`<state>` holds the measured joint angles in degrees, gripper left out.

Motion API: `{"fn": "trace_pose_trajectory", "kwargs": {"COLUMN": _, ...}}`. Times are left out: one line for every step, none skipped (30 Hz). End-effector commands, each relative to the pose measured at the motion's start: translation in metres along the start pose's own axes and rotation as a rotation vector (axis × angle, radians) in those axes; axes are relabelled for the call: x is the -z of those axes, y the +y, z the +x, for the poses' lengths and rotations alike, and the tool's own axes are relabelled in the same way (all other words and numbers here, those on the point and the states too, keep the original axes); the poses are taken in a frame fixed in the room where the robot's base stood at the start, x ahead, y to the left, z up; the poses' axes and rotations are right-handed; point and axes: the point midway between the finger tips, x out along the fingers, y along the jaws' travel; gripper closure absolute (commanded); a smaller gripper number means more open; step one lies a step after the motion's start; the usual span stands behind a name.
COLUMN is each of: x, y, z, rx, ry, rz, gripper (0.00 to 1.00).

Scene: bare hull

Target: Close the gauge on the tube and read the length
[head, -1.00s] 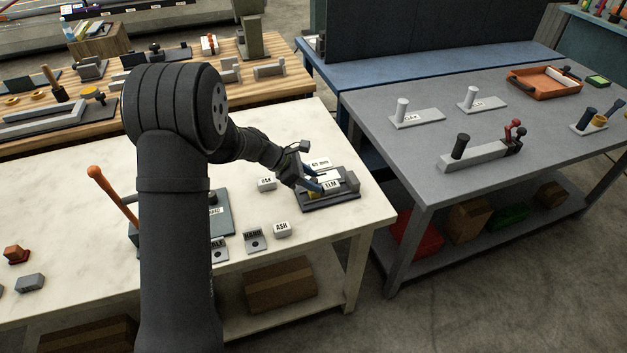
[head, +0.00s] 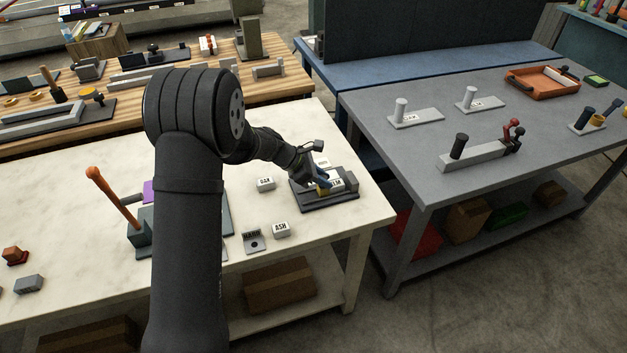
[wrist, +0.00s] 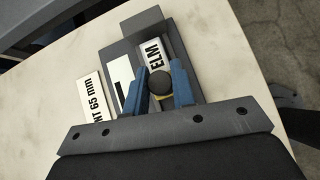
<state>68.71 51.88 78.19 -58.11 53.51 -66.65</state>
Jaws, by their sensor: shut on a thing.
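The gauge (head: 334,203) is a dark flat base near the right end of the white bench; its grey end also shows in the wrist view (wrist: 140,22). A block labelled ELM (wrist: 152,52) lies on it. My gripper (head: 323,185) is over the gauge. In the wrist view its blue fingers (wrist: 160,86) are shut on a dark round knob (wrist: 160,82). A yellow part (wrist: 163,97) shows just below the knob. A white card reading "NT 65 mm" (wrist: 95,95) lies beside the fingers. I cannot make out the tube clearly; the fingers hide part of the gauge.
Blocks labelled OAK (head: 265,184) and ASH (head: 281,230) and a HARD stand (head: 254,241) are on the white bench left of the gauge. An orange-handled lever (head: 112,198) stands further left. The grey table (head: 400,160) is across a gap to the right.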

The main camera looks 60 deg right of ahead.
Motion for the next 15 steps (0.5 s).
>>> {"fn": "trace_pose_trajectory", "kwargs": {"x": -0.009, "y": 0.002, "z": 0.008, "rx": 0.002, "ry": -0.001, "rz": 0.004, "gripper": 0.88}}
{"fn": "trace_pose_trajectory", "kwargs": {"x": -0.012, "y": 0.002, "z": 0.012, "rx": 0.002, "ry": -0.001, "rz": 0.004, "gripper": 0.88}}
{"fn": "trace_pose_trajectory", "kwargs": {"x": -0.017, "y": 0.003, "z": 0.016, "rx": 0.002, "ry": -0.001, "rz": 0.003, "gripper": 0.88}}
{"fn": "trace_pose_trajectory", "kwargs": {"x": -0.019, "y": 0.004, "z": 0.018, "rx": 0.001, "ry": -0.002, "rz": 0.002, "gripper": 0.88}}
{"fn": "trace_pose_trajectory", "kwargs": {"x": -0.021, "y": 0.004, "z": 0.019, "rx": 0.0, "ry": -0.002, "rz": 0.002, "gripper": 0.88}}
{"fn": "trace_pose_trajectory", "kwargs": {"x": -0.021, "y": 0.005, "z": 0.02, "rx": -0.001, "ry": -0.002, "rz": 0.001, "gripper": 0.88}}
{"fn": "trace_pose_trajectory", "kwargs": {"x": -0.021, "y": 0.005, "z": 0.02, "rx": -0.002, "ry": -0.002, "rz": 0.001, "gripper": 0.88}}
{"fn": "trace_pose_trajectory", "kwargs": {"x": -0.021, "y": 0.005, "z": 0.019, "rx": -0.003, "ry": -0.002, "rz": 0.001, "gripper": 0.88}}
{"fn": "trace_pose_trajectory", "kwargs": {"x": -0.021, "y": 0.006, "z": 0.019, "rx": -0.003, "ry": -0.002, "rz": 0.001, "gripper": 0.88}}
{"fn": "trace_pose_trajectory", "kwargs": {"x": -0.021, "y": 0.006, "z": 0.019, "rx": -0.004, "ry": -0.003, "rz": 0.001, "gripper": 0.88}}
{"fn": "trace_pose_trajectory", "kwargs": {"x": -0.021, "y": 0.006, "z": 0.019, "rx": -0.004, "ry": -0.003, "rz": 0.001, "gripper": 0.88}}
{"fn": "trace_pose_trajectory", "kwargs": {"x": -0.021, "y": 0.006, "z": 0.019, "rx": -0.005, "ry": -0.003, "rz": 0.001, "gripper": 0.88}}
{"fn": "trace_pose_trajectory", "kwargs": {"x": -0.021, "y": 0.006, "z": 0.019, "rx": -0.005, "ry": -0.003, "rz": 0.001, "gripper": 0.75}}
{"fn": "trace_pose_trajectory", "kwargs": {"x": -0.021, "y": 0.006, "z": 0.019, "rx": -0.005, "ry": -0.002, "rz": 0.001, "gripper": 0.69}}
{"fn": "trace_pose_trajectory", "kwargs": {"x": -0.021, "y": 0.006, "z": 0.019, "rx": -0.005, "ry": -0.002, "rz": 0.001, "gripper": 0.61}}
